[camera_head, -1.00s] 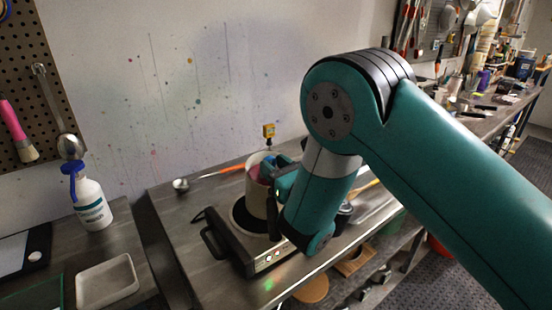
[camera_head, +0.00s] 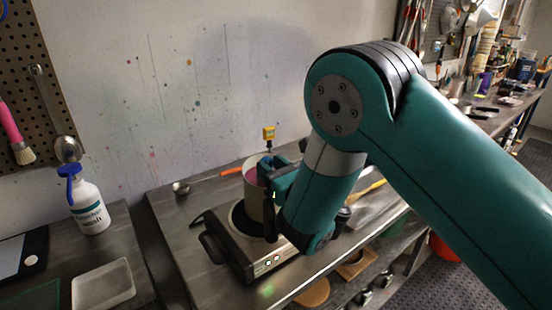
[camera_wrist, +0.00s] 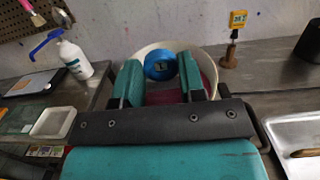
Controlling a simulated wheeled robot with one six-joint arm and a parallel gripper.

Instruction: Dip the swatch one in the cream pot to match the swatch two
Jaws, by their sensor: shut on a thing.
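The cream pot (camera_head: 254,200) stands on a hot plate and also shows in the wrist view (camera_wrist: 210,62), with pinkish-red dye (camera_wrist: 207,85) inside. My gripper (camera_wrist: 160,82) is over the pot's mouth, its two teal fingers shut on a round blue piece (camera_wrist: 160,65). In the head view my gripper (camera_head: 270,172) is at the pot's rim, partly hidden by my arm. The cloth of swatch one is not clearly seen; whether it touches the dye I cannot tell. I cannot pick out swatch two in either view.
The hot plate (camera_head: 250,252) has lit buttons. A spray bottle (camera_head: 90,208) and a white tray (camera_head: 103,285) stand on the left bench. A yellow timer-like device (camera_head: 268,133) is behind the pot.

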